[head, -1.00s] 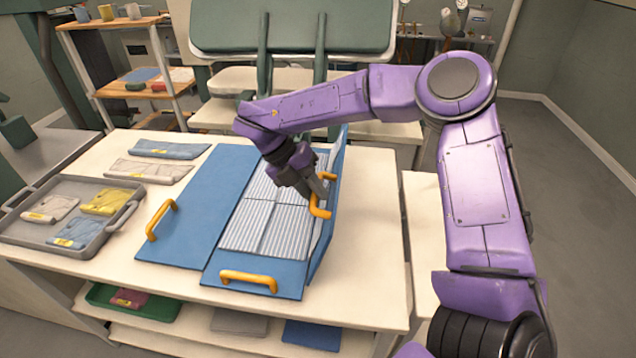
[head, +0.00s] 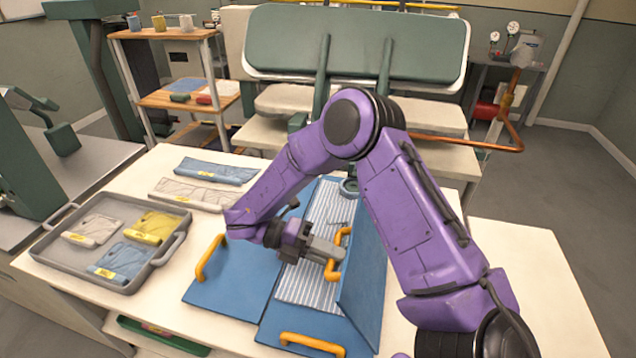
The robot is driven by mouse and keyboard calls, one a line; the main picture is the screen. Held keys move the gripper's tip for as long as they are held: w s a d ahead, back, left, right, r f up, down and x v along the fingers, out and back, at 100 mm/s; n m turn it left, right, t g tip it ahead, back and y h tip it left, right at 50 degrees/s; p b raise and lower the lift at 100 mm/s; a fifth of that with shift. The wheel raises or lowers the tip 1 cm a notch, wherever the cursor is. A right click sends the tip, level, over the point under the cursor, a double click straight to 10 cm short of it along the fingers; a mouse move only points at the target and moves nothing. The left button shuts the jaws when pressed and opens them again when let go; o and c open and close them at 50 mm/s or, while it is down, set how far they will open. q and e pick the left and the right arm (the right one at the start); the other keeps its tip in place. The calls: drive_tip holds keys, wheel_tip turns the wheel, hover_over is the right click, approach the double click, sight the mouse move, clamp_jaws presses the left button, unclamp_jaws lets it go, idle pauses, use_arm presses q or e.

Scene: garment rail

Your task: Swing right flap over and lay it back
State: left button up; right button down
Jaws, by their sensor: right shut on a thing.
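The blue folding board lies on the white table. Its left flap (head: 225,293) is flat, with an orange handle (head: 209,258) at its outer edge. A striped garment (head: 305,285) lies on the middle panel. The right flap (head: 364,285) stands steeply raised along the garment's right side. My right gripper (head: 337,258) is shut on the right flap's orange handle (head: 334,271). My right arm hides the upper part of the flap and some of the board. The bottom flap's orange handle (head: 312,344) shows at the front. My left gripper is not in view.
A grey tray (head: 172,262) with folded garments stands at the left. Folded blue (head: 216,171) and beige (head: 196,193) garments lie behind the board. The white table (head: 530,290) is bare to the right. A green press stands behind.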

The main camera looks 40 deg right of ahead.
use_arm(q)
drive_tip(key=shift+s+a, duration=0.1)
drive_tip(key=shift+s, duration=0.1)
use_arm(e)
drive_tip(key=shift+d+f, duration=0.1)
drive_tip(key=shift+f, duration=0.2)
drive_tip(key=c, duration=1.3)
unclamp_jaws()
drive_tip(key=shift+c, duration=0.2)
drive_tip(key=shift+o, duration=1.4)
drive_tip(key=shift+s+d, duration=0.1)
drive_tip(key=shift+d, duration=0.1)
drive_tip(key=shift+d+f, duration=0.15)
drive_tip(key=shift+d, duration=0.2)
drive_tip(key=shift+a, duration=0.15)
use_arm(q)
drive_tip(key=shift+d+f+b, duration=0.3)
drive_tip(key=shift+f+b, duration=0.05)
drive_tip(key=shift+b, duration=0.15)
use_arm(e)
drive_tip(key=v, duration=1)
drive_tip(key=shift+w, duration=0.35)
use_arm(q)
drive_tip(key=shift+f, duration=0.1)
use_arm(e)
drive_tip(key=shift+f, duration=0.1)
